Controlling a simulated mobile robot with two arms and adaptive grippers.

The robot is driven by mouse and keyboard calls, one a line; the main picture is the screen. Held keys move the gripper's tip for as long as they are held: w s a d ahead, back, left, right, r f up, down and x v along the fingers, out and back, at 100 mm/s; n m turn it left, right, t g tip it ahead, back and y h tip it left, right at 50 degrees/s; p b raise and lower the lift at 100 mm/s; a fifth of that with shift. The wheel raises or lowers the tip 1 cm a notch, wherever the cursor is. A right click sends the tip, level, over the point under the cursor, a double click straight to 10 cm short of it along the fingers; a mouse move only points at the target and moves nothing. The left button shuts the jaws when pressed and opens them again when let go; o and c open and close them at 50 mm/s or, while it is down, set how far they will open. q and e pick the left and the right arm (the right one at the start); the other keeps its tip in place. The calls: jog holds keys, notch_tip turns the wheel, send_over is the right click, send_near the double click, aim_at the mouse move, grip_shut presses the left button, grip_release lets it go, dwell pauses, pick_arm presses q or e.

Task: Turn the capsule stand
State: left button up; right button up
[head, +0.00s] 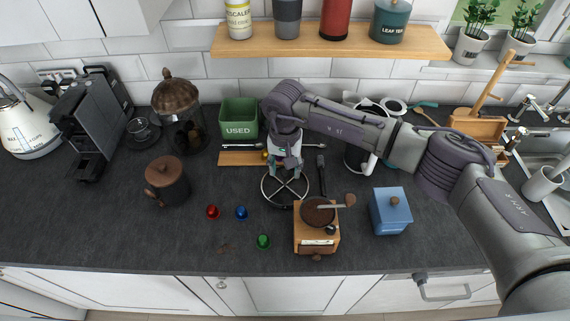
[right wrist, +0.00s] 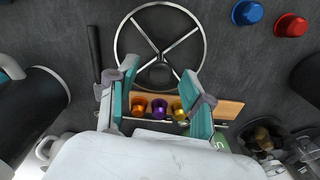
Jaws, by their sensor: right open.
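The capsule stand shows as a round wire ring with crossed spokes (head: 270,201) on the worktop. It also shows in the right wrist view as a ring with a central hub (right wrist: 131,22). My right gripper (head: 285,172) is over the stand's far side in the head view. In the right wrist view its open fingers (right wrist: 157,72) straddle the near part of the ring, with nothing held between them; I cannot tell whether they touch it. My left gripper is out of view.
Red (head: 212,212), blue (head: 241,212) and green (head: 263,241) capsules lie left of a wooden grinder (head: 302,238). A blue canister (head: 390,215) stands right. A green "USED" bin (head: 238,128) stands behind, with a lidded brown pot (head: 166,186) at left.

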grip_shut()
dwell(0.3)
jog(key=shift+f+m+b, duration=0.15)
jog(key=shift+m+b, duration=0.15)
jog(key=shift+b, duration=0.35)
jog(key=m+b, duration=1.1)
jog(key=b, duration=0.2)
jog(key=shift+d+f+b, duration=0.1)
jog(key=shift+b, duration=0.3)
jog(key=m+b, duration=0.2)
jog(key=m, duration=0.1)
jog(key=shift+b, duration=0.35)
jog(key=shift+s+r+m+b, duration=0.15)
jog(key=shift+m+b, duration=0.65)
jog(key=shift+m, duration=0.8)
jog(key=shift+r, duration=0.1)
